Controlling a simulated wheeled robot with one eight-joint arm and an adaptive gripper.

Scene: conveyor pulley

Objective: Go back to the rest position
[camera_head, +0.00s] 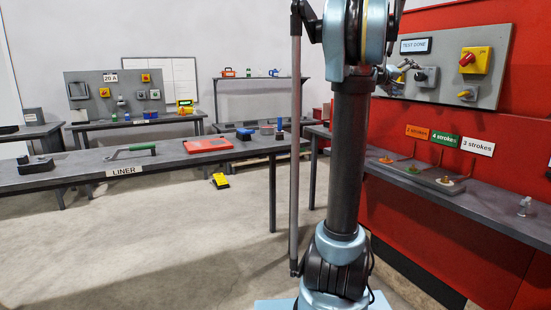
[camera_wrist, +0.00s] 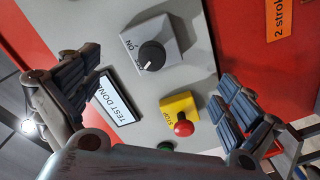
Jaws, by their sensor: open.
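My gripper (camera_wrist: 162,75) is open in the wrist view, its two dark padded fingers spread wide with nothing between them. Beyond them is the grey control panel (camera_wrist: 190,80), seen tilted. It carries a grey box with a black rotary knob (camera_wrist: 152,56) marked ON, a TEST DONE display (camera_wrist: 115,100) and a yellow stop box with a red button (camera_wrist: 184,127). In the head view my arm stands upright in the middle, and my gripper (camera_head: 398,72) shows partly behind it, close to the left part of the panel (camera_head: 447,82).
A grey shelf (camera_head: 500,208) along the red wall holds pegs on a base and three stroke labels. A long LINER table (camera_head: 90,178) at left holds a red tray (camera_head: 208,146) and a green-handled tool (camera_head: 140,147). Open floor (camera_head: 170,235) lies left of my arm.

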